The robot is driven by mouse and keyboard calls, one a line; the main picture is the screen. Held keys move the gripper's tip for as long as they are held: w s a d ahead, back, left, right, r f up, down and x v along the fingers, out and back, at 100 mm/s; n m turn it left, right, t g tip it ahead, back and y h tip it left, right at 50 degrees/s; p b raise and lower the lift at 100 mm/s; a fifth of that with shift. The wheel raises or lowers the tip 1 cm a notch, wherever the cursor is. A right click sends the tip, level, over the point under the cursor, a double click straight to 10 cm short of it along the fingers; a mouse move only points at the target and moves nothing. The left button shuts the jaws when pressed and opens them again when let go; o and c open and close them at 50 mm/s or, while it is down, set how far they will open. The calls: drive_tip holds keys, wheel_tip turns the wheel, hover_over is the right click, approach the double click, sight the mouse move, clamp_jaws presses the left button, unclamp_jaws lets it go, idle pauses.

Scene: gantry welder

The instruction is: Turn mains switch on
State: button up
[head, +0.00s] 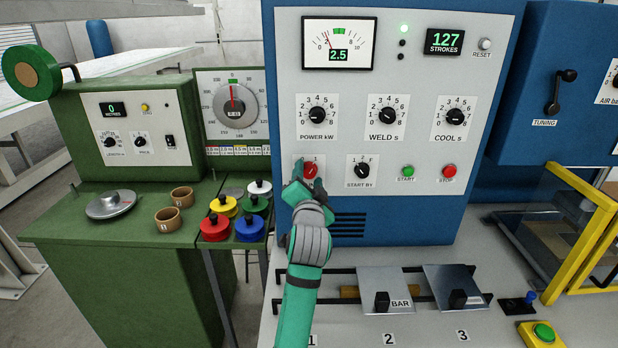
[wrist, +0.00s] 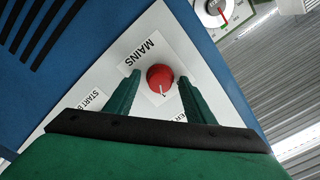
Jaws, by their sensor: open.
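The mains switch is a round red knob (head: 310,170) on a white plate, low on the left of the blue welder's grey panel. In the wrist view the red knob (wrist: 160,76) sits beside the word MAINS, which appears upside down, with a pale pointer mark on its lower edge. My gripper (head: 307,186) is at the knob, with its green fingers pointing at the panel. In the wrist view my open gripper (wrist: 159,79) has one finger on each side of the knob, with a gap visible on both sides. The fingers partly hide the plate.
The START BY knob (head: 362,170) is just right of the mains plate, and the POWER knob (head: 317,115) is above it. A green start button (head: 408,172) and red stop button (head: 449,172) are further right. Colored knobs (head: 249,227) stand on the green bench at left.

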drive_tip(key=s, duration=1)
drive_tip(key=shift+s, duration=0.35)
